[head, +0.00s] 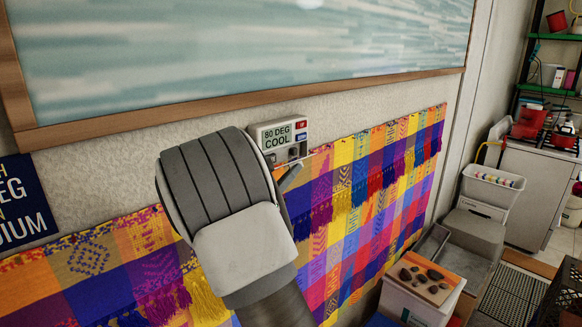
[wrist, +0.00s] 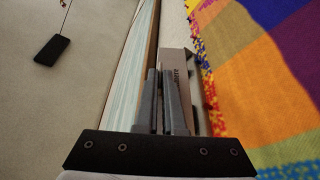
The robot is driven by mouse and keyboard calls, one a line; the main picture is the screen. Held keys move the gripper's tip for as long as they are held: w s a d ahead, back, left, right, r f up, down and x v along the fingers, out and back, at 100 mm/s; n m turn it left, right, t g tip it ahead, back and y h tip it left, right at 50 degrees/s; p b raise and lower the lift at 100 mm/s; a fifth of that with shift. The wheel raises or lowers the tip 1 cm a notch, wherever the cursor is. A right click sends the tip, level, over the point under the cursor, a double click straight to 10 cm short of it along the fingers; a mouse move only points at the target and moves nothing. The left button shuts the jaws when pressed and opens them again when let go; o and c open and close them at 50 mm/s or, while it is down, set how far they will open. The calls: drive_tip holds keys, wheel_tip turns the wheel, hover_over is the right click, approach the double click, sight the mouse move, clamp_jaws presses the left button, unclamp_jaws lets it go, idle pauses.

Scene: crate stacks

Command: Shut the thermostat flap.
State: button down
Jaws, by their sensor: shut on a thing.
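The thermostat (head: 280,137) is a pale wall box reading "80 DEG COOL", with a red and a blue button at its right and small knobs below the display. In the wrist view its narrow side (wrist: 179,66) shows just beyond my fingers. My gripper (wrist: 161,80) is at the thermostat, its two grey fingers close together and shut on what seems to be the flap. The flap itself is mostly hidden between and behind the fingers, so its angle is unclear. In the head view my wrist covers the thermostat's lower left and most of the gripper.
A large wood-framed picture (head: 250,60) hangs just above the thermostat. A colourful woven cloth (head: 350,200) hangs right below it. A dark blue sign (head: 25,205) is at far left. Crates (head: 415,300) and a white bin (head: 490,187) stand at the lower right.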

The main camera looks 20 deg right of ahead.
wheel_tip(320, 180, up, 2)
drive_tip(key=n+t+y+p, duration=0.1)
drive_tip(key=n+p, duration=0.2)
drive_tip(key=shift+r+n, duration=0.1)
drive_tip(key=shift+n, duration=0.3)
drive_tip(key=shift+w+a+r+n+t+y+p, duration=0.1)
drive_tip(key=shift+w+r+n+y+p, duration=0.35)
drive_tip(key=shift+n, duration=0.85)
drive_tip(key=shift+w+a+r+n+t+y+p, duration=0.1)
drive_tip(key=shift+n+y+p, duration=0.6)
drive_tip(key=shift+n, duration=0.6)
drive_tip(key=shift+w+a+r+n+t+y+p, duration=0.1)
drive_tip(key=shift+w+r+n+y+p, duration=0.35)
drive_tip(key=shift+n, duration=0.85)
drive_tip(key=shift+s+f, duration=0.1)
drive_tip(key=shift+s, duration=0.05)
drive_tip(key=c, duration=1)
unclamp_jaws()
drive_tip(key=shift+f, duration=0.1)
